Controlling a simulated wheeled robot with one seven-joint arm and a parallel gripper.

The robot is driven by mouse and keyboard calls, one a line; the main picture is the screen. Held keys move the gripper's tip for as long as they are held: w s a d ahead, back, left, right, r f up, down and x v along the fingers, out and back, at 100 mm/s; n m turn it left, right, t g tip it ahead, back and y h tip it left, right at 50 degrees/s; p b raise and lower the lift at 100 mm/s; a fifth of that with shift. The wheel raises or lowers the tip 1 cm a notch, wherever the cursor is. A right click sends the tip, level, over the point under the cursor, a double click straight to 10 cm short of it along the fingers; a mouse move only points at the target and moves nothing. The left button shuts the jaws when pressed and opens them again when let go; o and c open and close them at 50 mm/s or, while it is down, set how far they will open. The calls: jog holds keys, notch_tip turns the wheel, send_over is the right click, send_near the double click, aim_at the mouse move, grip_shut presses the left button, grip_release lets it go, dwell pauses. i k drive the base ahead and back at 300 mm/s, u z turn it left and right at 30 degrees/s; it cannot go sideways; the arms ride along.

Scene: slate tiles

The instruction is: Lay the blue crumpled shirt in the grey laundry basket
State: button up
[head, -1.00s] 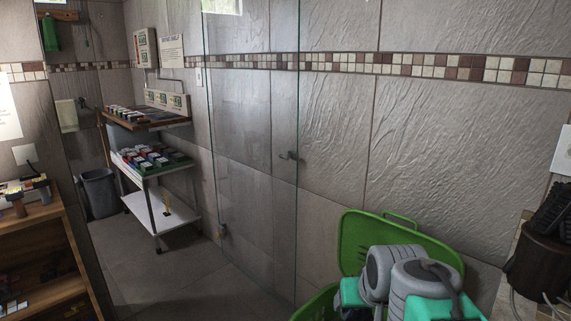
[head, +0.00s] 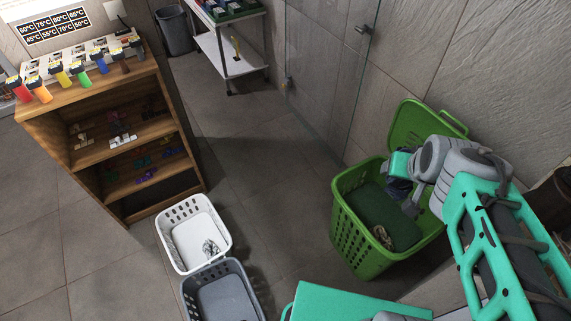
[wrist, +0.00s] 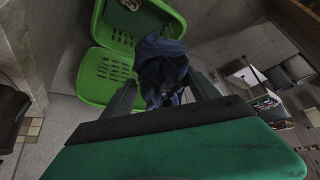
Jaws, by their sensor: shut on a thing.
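The blue crumpled shirt (head: 399,187) is dark navy and bunched. My gripper (head: 404,197) is shut on it and holds it over the back part of the green basket, in front of its raised lid. In the wrist view the shirt (wrist: 160,62) hangs bunched beyond my two fingers (wrist: 164,92), with the green basket behind it. The fingers and arm partly hide the shirt in the head view. The grey laundry basket (head: 190,291) stands on the floor at the bottom of the head view, left of my arm, partly cut off by the frame.
The green basket (head: 351,222) holds a dark green surface and a small beige crumpled cloth (head: 383,237). A white basket (head: 166,243) with a pale crumpled cloth touches or nearly touches the grey one. A wooden shelf (head: 190,150) stands left. Floor between the grey and green baskets is clear.

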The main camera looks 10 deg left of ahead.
aim_at(222, 301)
jog(key=k, duration=0.5)
jog(key=u, duration=2.15)
jog(key=k, duration=0.6)
jog(key=z, duration=0.85)
jog(key=i, duration=0.2)
jog(key=z, duration=0.1)
